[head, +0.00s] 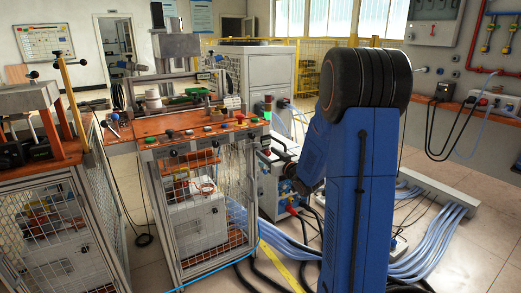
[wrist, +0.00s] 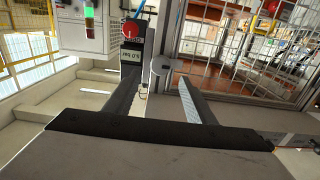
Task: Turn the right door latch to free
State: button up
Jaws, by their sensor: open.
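My gripper (wrist: 160,80) is open in the wrist view, with its two dark fingers spread and nothing held between them. A small grey rounded fitting (wrist: 162,66), which looks like the door latch, shows just beyond and between the fingertips, at the edge of the mesh door (wrist: 240,42). I cannot tell whether the fingers touch it or how it is turned. In the head view the mesh-sided machine (head: 192,190) stands left of my blue arm. My gripper is not clear there, and I cannot make out the latch.
In the wrist view, a red button (wrist: 130,29) and a small display (wrist: 130,57) sit left of the latch, beside a white cabinet (wrist: 85,30). In the head view, cables (head: 430,240) lie on the floor at right. An orange worktop (head: 185,125) tops the machine.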

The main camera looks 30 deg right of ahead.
aim_at(258, 146)
jog(key=w, duration=0.6)
jog(key=shift+w+a, duration=0.15)
jog(key=shift+w, duration=0.1)
jog(key=shift+c, duration=0.3)
jog(key=c, duration=1)
